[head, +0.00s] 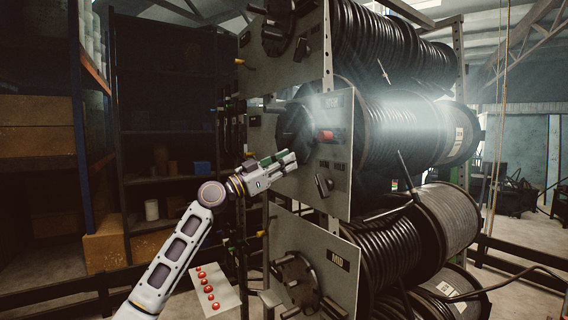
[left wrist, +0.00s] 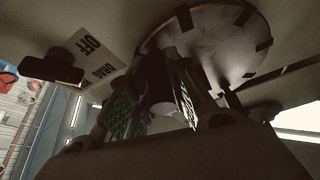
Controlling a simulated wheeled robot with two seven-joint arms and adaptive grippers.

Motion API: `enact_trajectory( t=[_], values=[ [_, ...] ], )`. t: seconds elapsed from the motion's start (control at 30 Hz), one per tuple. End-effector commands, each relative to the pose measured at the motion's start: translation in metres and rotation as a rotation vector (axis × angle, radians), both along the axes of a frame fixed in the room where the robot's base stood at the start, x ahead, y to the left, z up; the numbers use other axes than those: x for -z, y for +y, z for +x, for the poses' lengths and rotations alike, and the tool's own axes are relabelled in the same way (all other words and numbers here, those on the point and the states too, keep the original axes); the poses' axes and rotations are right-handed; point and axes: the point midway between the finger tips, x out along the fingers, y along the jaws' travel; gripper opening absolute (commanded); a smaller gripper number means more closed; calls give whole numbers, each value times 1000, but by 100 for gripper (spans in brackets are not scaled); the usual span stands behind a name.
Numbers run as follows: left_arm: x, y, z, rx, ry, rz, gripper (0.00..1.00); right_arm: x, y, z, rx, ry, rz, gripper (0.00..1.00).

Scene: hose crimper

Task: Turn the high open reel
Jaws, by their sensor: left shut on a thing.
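A round dark hub disc (head: 296,130) is on the panel's left part; the disc also shows in the left wrist view (left wrist: 225,45). My left gripper (head: 288,161) is at the disc's lower edge. In the left wrist view its green-padded fingers (left wrist: 155,100) are shut on a dark handle (left wrist: 158,85) standing out from the disc. The handle is partly hidden by the fingers. My right gripper is not in view.
A drag knob (head: 324,185) and red marker (head: 326,135) are on the same panel, right of the disc. A panel marked MID (head: 338,259) with its own disc (head: 295,282) is below. Another reel (head: 375,40) is above. Shelves (head: 165,130) stand at left.

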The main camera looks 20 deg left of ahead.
Motion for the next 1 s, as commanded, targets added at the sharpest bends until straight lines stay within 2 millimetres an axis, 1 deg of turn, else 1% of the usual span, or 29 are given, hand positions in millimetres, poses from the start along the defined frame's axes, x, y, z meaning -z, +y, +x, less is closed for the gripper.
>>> enact_trajectory(
  t=[0.4,0.5,0.57,1.0],
  values=[
    [-8,-4,-4,4,73,-100,0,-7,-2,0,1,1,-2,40],
    [-10,-5,-5,6,86,-120,0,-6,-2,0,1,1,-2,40],
    [-11,-7,-6,5,88,-125,0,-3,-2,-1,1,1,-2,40],
    [-14,-7,-7,6,85,-125,0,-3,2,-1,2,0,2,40]
  ],
)
